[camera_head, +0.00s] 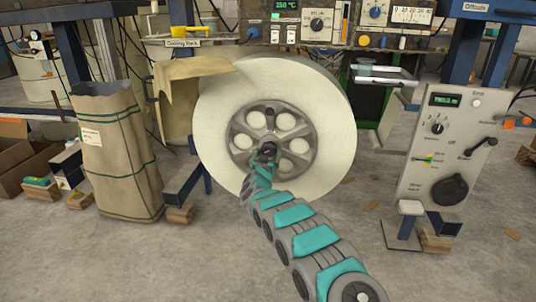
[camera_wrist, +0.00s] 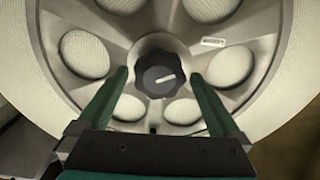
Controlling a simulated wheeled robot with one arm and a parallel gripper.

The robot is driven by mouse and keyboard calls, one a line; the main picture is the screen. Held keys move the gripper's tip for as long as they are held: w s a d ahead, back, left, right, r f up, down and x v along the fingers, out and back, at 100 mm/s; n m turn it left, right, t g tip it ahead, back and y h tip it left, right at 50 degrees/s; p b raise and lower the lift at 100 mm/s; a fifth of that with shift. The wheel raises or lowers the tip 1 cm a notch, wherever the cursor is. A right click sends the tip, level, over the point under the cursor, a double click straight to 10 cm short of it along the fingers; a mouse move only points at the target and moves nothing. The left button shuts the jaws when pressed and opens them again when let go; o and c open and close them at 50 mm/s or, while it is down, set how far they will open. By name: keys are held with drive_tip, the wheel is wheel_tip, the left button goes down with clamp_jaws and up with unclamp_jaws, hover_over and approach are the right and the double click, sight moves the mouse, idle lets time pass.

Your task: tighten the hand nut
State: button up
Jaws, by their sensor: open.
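The hand nut (camera_wrist: 162,74) is a dark lobed knob with a light mark on its face, at the centre of a grey metal hub (camera_wrist: 110,22) in the wrist view. The hub has several round openings and sits in the middle of a large cream roll (camera_head: 222,112) in the head view. My gripper (camera_wrist: 160,82) is open, with one green finger on each side of the nut. In the head view, my gripper (camera_head: 266,150) is at the hub centre, and the nut is largely hidden there.
A control panel (camera_head: 452,150) on a stand is at the right. A brown paper sack (camera_head: 115,150) stands at the left beside cardboard boxes (camera_head: 22,160). A machine console (camera_head: 310,22) spans above the roll. The front floor is mostly clear apart from small scraps.

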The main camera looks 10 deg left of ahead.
drive_tip(key=shift+w, duration=0.2)
drive_tip(key=c, duration=1.2)
